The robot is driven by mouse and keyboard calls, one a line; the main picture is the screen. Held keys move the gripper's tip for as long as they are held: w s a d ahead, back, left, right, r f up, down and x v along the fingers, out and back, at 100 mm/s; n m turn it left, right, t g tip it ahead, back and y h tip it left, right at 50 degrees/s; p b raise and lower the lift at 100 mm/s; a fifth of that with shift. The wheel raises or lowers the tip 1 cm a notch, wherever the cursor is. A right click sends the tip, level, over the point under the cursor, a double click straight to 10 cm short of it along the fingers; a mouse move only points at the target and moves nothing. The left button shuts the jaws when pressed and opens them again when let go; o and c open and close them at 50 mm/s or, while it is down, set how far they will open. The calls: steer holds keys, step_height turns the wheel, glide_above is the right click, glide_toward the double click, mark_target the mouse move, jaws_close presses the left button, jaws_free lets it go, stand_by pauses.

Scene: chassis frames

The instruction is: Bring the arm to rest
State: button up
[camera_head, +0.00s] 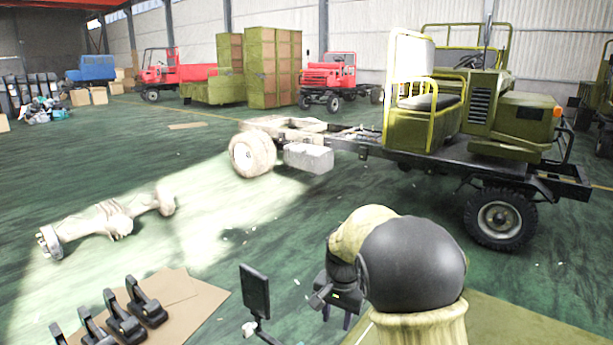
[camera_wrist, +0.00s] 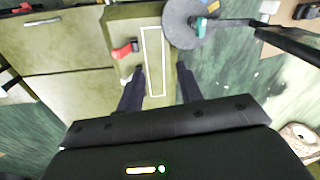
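I see no object held. The fingertips look apart from the surface, but the exact gap cannot be told.
A dark screen on a stand (camera_head: 255,291) is close left of my gripper; its round grey base (camera_wrist: 188,22) shows in the wrist view. A red-handled item (camera_wrist: 124,50) lies by the outline. Black parts (camera_head: 146,303) lie on brown board. A truck chassis (camera_head: 440,150) stands beyond.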

steer(key=s+d+f+n, duration=0.1)
steer(key=s+d, duration=0.3)
steer(key=s, duration=0.6)
steer(key=s+d+n+t, duration=0.1)
steer(key=s+d+n, duration=0.3)
steer(key=s, duration=0.6)
steer(key=shift+s+d+f+n+t, duration=0.15)
steer(key=shift+f+n+t, duration=0.15)
steer(key=shift+f, duration=0.05)
